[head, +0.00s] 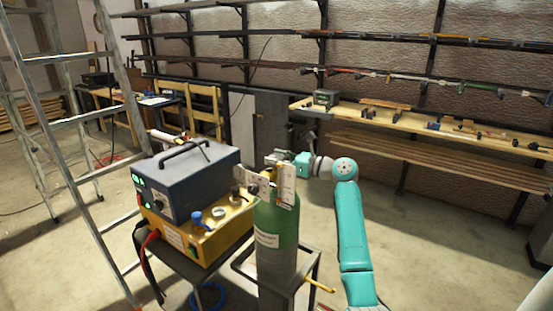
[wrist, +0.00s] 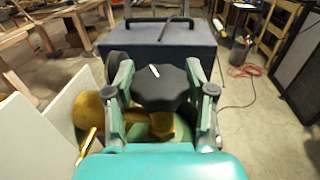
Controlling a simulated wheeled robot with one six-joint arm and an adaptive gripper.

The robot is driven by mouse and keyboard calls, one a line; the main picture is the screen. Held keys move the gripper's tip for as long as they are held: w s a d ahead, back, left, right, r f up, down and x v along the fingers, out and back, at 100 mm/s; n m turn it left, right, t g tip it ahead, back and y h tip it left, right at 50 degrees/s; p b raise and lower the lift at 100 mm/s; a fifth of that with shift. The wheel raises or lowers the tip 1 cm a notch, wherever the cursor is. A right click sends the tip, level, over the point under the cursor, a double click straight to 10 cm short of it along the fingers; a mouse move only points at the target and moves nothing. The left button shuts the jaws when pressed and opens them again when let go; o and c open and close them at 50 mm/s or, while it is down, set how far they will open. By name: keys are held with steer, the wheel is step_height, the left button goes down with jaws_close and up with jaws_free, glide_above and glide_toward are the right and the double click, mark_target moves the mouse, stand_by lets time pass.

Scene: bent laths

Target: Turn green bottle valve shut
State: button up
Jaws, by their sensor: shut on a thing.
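The green bottle (head: 275,225), grey lower down, stands upright in a dark metal frame in the head view. Its valve knob (wrist: 160,90) is black and lobed, with a white mark on top, in the middle of the wrist view. Brass valve fittings (wrist: 96,108) show below and left of the knob. My gripper (head: 279,159) reaches in from the right above the bottle. In the wrist view my gripper (wrist: 158,76) is shut on the knob, one finger on each side. In the head view the knob is hard to make out behind pale plates (head: 287,185).
A blue-grey box (head: 187,178) with a handle sits on a yellow unit (head: 205,238) just left of the bottle. A ladder (head: 62,130) stands further left. A workbench (head: 410,125) runs along the back wall. The floor at right is clear.

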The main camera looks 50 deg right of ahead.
mark_target(276, 156)
steer(key=shift+a+f+m+h, duration=0.15)
steer(key=shift+m+h, duration=0.45)
steer(key=shift+h, duration=0.3)
steer(key=shift+m+t+h, duration=0.4)
steer(key=shift+m+h, duration=1.2)
steer(key=shift+h, duration=0.9)
steer(key=o, duration=1.2)
steer(key=shift+r, duration=0.2)
step_height(276, 156, up, 10)
steer(key=shift+f, duration=0.1)
